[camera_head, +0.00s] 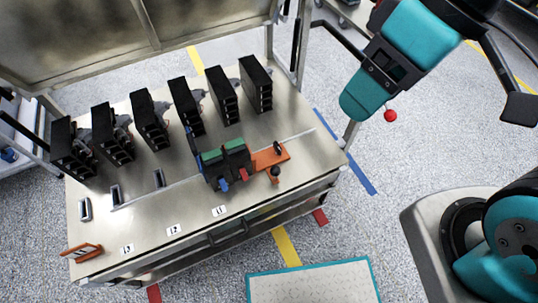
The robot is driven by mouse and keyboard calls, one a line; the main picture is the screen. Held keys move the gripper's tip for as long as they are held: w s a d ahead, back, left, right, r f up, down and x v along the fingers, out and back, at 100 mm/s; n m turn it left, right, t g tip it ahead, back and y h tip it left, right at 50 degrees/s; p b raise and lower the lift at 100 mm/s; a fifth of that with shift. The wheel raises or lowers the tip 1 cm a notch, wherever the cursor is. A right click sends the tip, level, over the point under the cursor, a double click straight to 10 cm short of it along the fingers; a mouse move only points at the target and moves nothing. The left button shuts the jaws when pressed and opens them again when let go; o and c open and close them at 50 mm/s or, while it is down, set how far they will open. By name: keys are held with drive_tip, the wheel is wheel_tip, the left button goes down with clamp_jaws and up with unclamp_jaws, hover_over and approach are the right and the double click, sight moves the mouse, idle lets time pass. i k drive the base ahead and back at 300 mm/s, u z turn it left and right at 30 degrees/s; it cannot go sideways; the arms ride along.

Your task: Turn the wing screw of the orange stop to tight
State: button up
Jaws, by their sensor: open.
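The orange stop (268,157) sits on the bench against the right end of a black block of modules (226,163) with green tops. A small dark upright piece (278,147), likely the wing screw, stands on its right part; its angle is too small to read. A dark round knob (275,173) is at the stop's front edge. My gripper (517,105) appears to be the black part at the upper right, partly cut off by the frame. It is open, empty and well away from the stop. My teal arm link hangs right of the bench.
A row of black upright units (150,119) stands along the back of the metal bench (150,215). A second orange piece (82,251) lies at the front left corner. Numbered labels (173,230) line the front edge. A teal-edged mat (312,285) lies in front.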

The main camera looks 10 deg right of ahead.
sight(277, 146)
drive_tip(key=z, duration=1.15)
drive_tip(key=k, duration=0.65)
drive_tip(key=u, duration=1.1)
drive_tip(key=i, duration=0.5)
drive_tip(key=u, duration=0.05)
